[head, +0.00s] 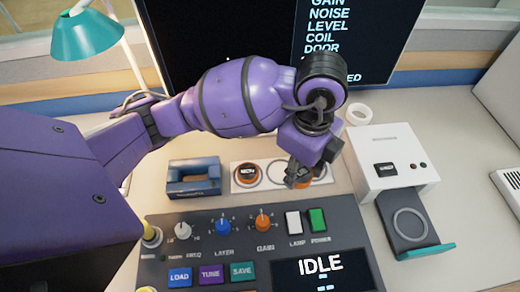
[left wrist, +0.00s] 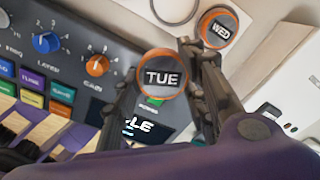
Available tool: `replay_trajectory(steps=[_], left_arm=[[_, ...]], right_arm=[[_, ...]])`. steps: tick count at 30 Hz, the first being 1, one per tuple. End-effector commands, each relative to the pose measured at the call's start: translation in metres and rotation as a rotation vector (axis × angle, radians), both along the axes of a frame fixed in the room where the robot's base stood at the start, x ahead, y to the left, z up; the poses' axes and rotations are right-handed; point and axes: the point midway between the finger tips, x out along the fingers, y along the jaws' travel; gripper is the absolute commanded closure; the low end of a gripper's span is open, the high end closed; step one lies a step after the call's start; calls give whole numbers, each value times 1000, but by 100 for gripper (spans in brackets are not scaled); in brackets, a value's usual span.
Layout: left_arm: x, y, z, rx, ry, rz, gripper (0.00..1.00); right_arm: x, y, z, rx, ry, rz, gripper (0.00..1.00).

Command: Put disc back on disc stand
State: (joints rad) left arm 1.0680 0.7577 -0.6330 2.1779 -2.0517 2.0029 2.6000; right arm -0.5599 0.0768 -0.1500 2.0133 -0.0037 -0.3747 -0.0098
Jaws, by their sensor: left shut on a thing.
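My left gripper (head: 298,174) is shut on the orange-rimmed TUE disc (left wrist: 162,75), which shows between its fingers in the left wrist view. In the head view the gripper hangs over the right part of the white disc stand (head: 238,186) and hides most of what it holds. An orange-rimmed disc with dark lettering (head: 247,173) lies in the stand's left place. The middle place (head: 278,174) is an empty ring. The WED disc (left wrist: 217,25) lies on the stand beside the gripper in the left wrist view. My right gripper is not in view.
A dark control panel (head: 205,250) with knobs and buttons lies in front of the stand. A blue block-like holder (head: 193,178) stands left of it. A white device (head: 390,150) with a pulled-out dark tray (head: 420,240) stands right. A monitor (head: 230,40) is behind.

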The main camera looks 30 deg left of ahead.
Motion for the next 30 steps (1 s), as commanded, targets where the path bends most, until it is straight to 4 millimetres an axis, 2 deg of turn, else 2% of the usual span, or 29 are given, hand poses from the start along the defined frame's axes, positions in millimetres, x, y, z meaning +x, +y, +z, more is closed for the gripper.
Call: replay_trajectory(steps=[4, 6, 10, 19, 25, 30], left_arm=[[26, 30, -16, 4, -3, 6, 87], [32, 37, -32, 3, 0, 4, 87], [44, 48, -52, 2, -1, 1, 87], [55, 60, -70, 1, -4, 0, 87], [56, 61, -99, 1, -1, -1, 87], [56, 61, -103, 0, -5, -2, 87]], right_arm=[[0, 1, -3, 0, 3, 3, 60], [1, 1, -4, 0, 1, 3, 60], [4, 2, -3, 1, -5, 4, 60], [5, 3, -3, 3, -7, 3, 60], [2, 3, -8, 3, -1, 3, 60], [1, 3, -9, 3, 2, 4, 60]])
